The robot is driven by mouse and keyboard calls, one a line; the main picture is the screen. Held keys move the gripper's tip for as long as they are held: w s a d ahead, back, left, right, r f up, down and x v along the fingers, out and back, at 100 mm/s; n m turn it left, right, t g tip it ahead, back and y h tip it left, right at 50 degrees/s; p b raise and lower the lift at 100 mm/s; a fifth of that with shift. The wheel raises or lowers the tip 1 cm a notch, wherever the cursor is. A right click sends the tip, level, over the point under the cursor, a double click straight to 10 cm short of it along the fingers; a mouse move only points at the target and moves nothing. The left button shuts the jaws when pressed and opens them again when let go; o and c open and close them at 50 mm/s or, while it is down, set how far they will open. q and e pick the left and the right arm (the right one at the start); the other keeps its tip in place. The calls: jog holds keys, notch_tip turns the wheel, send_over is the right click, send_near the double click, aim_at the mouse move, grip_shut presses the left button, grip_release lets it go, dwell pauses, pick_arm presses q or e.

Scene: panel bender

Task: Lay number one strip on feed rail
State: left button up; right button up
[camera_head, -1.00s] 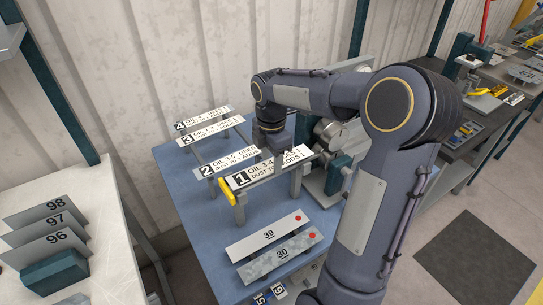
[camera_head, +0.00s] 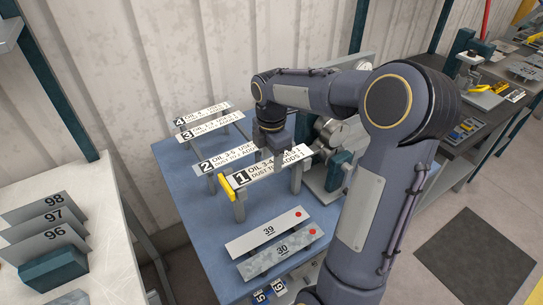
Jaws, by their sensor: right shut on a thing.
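The number one strip (camera_head: 264,170), white with a black "1" block and printed text, lies along the top of the feed rail (camera_head: 239,208), a raised grey rail on legs with a yellow piece at its left end. The strip's left end is close beside the yellow piece; whether its whole length touches the rail cannot be seen. My right gripper (camera_head: 279,153) points down at the strip's middle and is shut on it, its fingers partly hidden. My left gripper is out of view.
Strips 2 (camera_head: 207,166), 3 (camera_head: 188,136) and 4 (camera_head: 181,122) rest on supports behind. Plates 39 (camera_head: 268,231) and 30 (camera_head: 282,250) lie in front on the blue table (camera_head: 190,195). Machine parts (camera_head: 334,134) stand right of the rail. Plates 96 to 98 stand on the left bench.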

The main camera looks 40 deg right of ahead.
aim_at(271, 165)
jog(key=shift+f, duration=0.3)
dwell(0.5)
jog(key=o, duration=1.1)
jog(key=shift+c, duration=0.2)
jog(key=shift+r, duration=0.1)
notch_tip(271, 165, up, 8)
jog(key=shift+f+b, duration=0.2)
jog(key=shift+b, duration=0.15)
